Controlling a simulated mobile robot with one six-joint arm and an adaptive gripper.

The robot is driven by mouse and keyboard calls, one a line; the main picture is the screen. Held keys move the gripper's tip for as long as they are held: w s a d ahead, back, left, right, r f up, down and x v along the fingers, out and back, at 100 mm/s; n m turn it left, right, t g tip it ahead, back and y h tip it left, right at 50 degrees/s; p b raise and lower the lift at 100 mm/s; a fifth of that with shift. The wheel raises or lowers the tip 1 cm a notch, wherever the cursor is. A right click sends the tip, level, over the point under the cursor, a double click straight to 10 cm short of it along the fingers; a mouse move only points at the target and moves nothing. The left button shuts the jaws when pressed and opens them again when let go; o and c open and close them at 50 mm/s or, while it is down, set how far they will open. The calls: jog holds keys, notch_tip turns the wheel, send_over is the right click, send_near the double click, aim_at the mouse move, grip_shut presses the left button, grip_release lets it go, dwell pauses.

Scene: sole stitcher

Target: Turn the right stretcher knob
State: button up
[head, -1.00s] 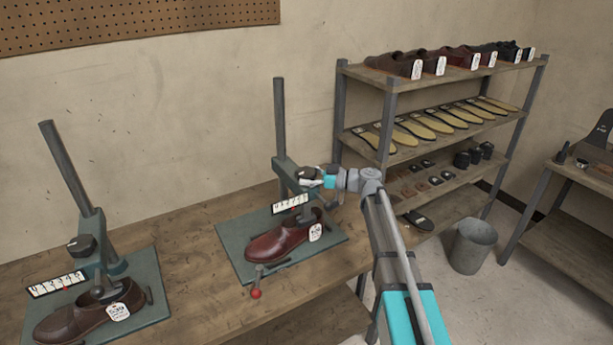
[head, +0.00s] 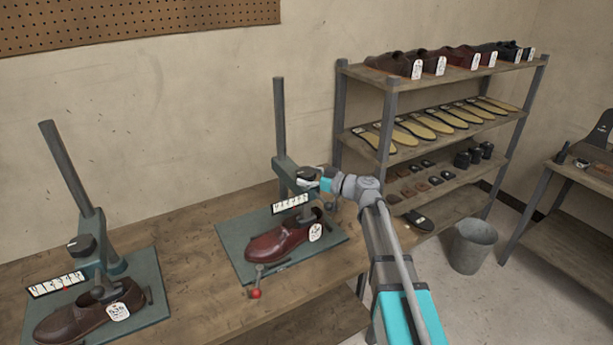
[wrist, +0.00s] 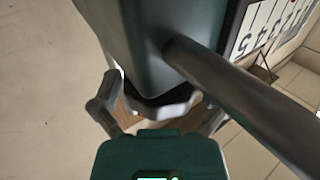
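The right stretcher (head: 288,170) stands on its green base plate, with a post, a numbered scale (head: 290,204) and a glossy reddish-brown shoe (head: 283,241) on it. Its dark knob (head: 306,172) sits on the front of the head. My gripper (head: 313,184) is at the knob, reaching in from the right. In the wrist view, the knob (wrist: 160,104) lies between the two fingers (wrist: 158,110). The fingers flank its rim closely. I cannot tell whether they touch it. The scale's red pointer is not clearly seen.
The left stretcher (head: 101,262) with a dark brown shoe (head: 86,319) stands on the same workbench (head: 195,255). A red-tipped lever (head: 256,293) sticks out at the right plate's front. A shelf rack (head: 388,120) and grey bin (head: 472,246) are to the right.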

jog(key=shift+d, duration=0.1)
dwell(0.3)
jog(key=v, duration=1.2)
jog(key=shift+s+f, duration=0.1)
jog(key=s+d+f+m+g+h+p, duration=0.1)
jog(key=s+f+m+g+h+p, duration=0.2)
jog(key=s+f+m+g+h, duration=0.45)
jog(key=s+d+f+m+h+p, duration=0.1)
jog(key=s+d+f+m+h, duration=0.1)
jog(key=s+d+m+h, duration=0.1)
jog(key=s+d+f+m+h+p, duration=0.1)
jog(key=s+d+f+m+h, duration=0.2)
jog(key=s+d+h, duration=0.3)
jog(key=shift+s+d+t+p, duration=0.35)
jog(key=shift+s+d, duration=0.4)
jog(key=shift+s, duration=1.6)
